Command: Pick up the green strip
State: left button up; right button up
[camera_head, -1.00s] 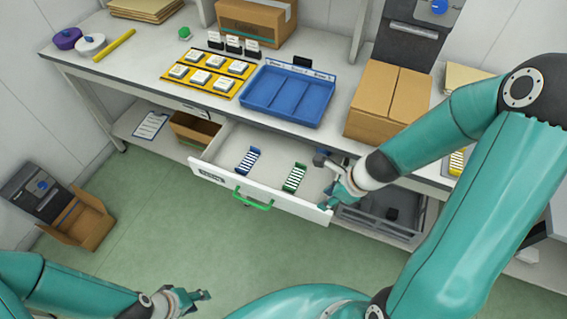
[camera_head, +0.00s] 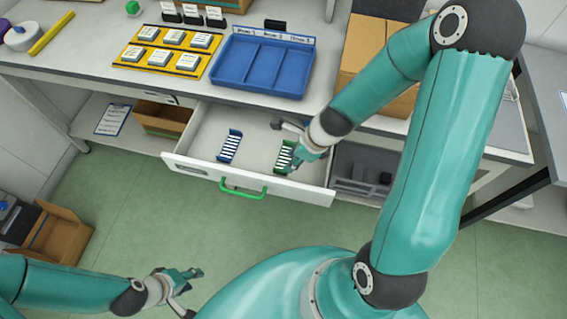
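The green strip (camera_head: 283,155), a green holder with a row of white pieces, lies in the open white drawer (camera_head: 258,122). My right gripper (camera_head: 284,150) is down in the drawer at the green strip, with its fingers seemingly on either side of it. The gripper hides part of the strip, and I cannot tell whether the fingers touch it. A similar blue strip (camera_head: 230,147) lies to the left in the same drawer. My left gripper (camera_head: 190,290) is open and empty, low over the floor at the bottom left.
The drawer's front panel (camera_head: 200,170) has a green handle (camera_head: 243,192). Above are a blue tray (camera_head: 262,65) and a yellow rack (camera_head: 165,50) of ink boxes on the worktop. A cardboard box (camera_head: 372,50) stands behind my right arm.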

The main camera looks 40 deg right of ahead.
aim_at(281, 170)
jog(key=b+x, duration=0.1)
jog(key=x, duration=0.1)
jog(key=shift+s+a+f, duration=0.1)
jog(key=shift+f, duration=0.15)
jog(key=b+x, duration=0.4)
jog(key=x, duration=0.1)
jog(key=shift+w+a+f, duration=0.15)
jog(key=shift+w+f, duration=0.1)
pick_arm(q)
notch_tip(281, 170, down, 6)
jog(key=shift+s, duration=0.15)
pick_arm(e)
jog(key=shift+r, duration=0.1)
grip_shut()
